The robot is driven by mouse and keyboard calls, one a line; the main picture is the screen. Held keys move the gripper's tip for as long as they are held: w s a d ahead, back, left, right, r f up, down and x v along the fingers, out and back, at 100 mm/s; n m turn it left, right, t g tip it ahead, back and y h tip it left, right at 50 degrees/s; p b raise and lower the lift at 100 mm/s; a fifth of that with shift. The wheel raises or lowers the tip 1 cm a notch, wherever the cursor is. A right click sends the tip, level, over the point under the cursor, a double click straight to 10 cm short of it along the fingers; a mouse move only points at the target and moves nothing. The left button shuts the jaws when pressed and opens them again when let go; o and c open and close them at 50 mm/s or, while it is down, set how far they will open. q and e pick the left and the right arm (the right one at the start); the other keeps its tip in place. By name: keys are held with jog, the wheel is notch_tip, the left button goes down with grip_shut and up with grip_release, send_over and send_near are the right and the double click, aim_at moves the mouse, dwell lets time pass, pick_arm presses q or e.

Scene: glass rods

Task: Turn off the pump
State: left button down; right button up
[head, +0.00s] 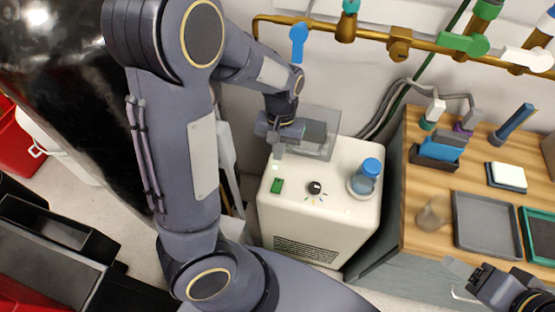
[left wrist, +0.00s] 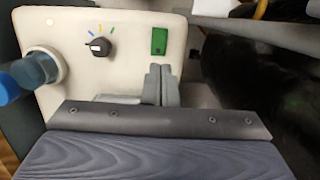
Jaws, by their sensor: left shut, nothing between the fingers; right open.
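The pump (head: 330,235) is a cream-white box on the floor, with a vented front. Its top carries a green rocker switch (head: 277,185) and a black dial knob (head: 315,188) with coloured marks around it. In the left wrist view the green switch (left wrist: 159,41) lies just beyond my left fingertips, and the knob (left wrist: 100,46) is to its left. My left gripper (head: 278,150) is shut and empty, over the back left of the pump top, behind the switch. Whether it touches the surface cannot be told. My right gripper (head: 459,281) is open and empty, low at the right, in front of the bench.
A blue-capped bottle (head: 366,177) sits in the pump's right side. A clear panel (head: 320,133) stands behind the pump. Brass pipes with coloured valves run along the wall.

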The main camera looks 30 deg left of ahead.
aim_at(276, 189)
pick_arm(q)
jog(key=f+b, duration=0.4)
jog(key=s+f+b, duration=0.1)
jog(key=f+b, duration=0.3)
jog(key=s+f+b, duration=0.1)
jog(key=f+b, duration=0.3)
jog(key=f, duration=0.1)
jog(key=shift+d, duration=0.25)
jog(key=shift+r, duration=0.1)
jog(key=shift+s+f, duration=0.2)
jog(key=shift+f, duration=0.1)
jog(key=shift+w, duration=0.15)
jog(key=shift+w+a+r, duration=0.1)
jog(key=shift+w+r, duration=0.05)
jog(key=shift+w, duration=0.3)
jog(key=shift+w+a, duration=0.1)
jog(key=shift+w, duration=0.2)
